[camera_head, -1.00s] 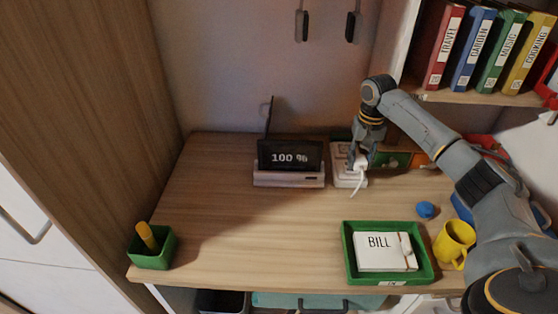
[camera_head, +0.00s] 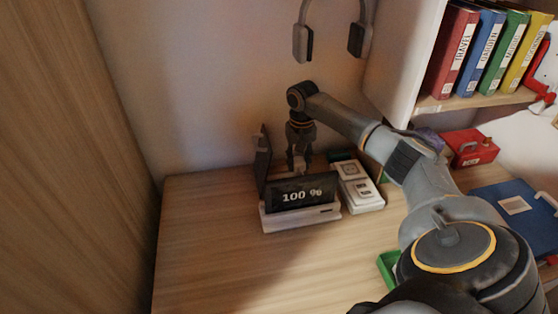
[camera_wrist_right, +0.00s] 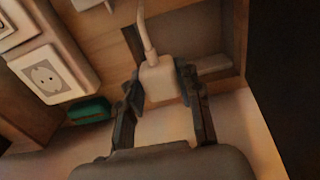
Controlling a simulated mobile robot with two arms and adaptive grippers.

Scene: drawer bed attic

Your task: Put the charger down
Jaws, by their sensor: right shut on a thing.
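My right gripper (camera_head: 300,160) is behind the display stand in the head view. In the right wrist view, my right gripper (camera_wrist_right: 163,95) is shut on the white charger (camera_wrist_right: 160,84), with its cable running up from it. In the head view the charger is mostly hidden by the fingers and the display. The white socket block (camera_head: 360,187) lies right of the stand, apart from the gripper. Its round outlet (camera_wrist_right: 43,77) is empty in the right wrist view. My left gripper is not in view.
The stand (camera_head: 300,216) holds a dark display (camera_head: 302,193) reading 100 %, with a dark upright panel (camera_head: 262,160) behind it. Binders (camera_head: 487,50) fill the shelf at right. A red box (camera_head: 470,148) and blue folder (camera_head: 515,215) lie right. The desk's left part (camera_head: 205,240) is clear.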

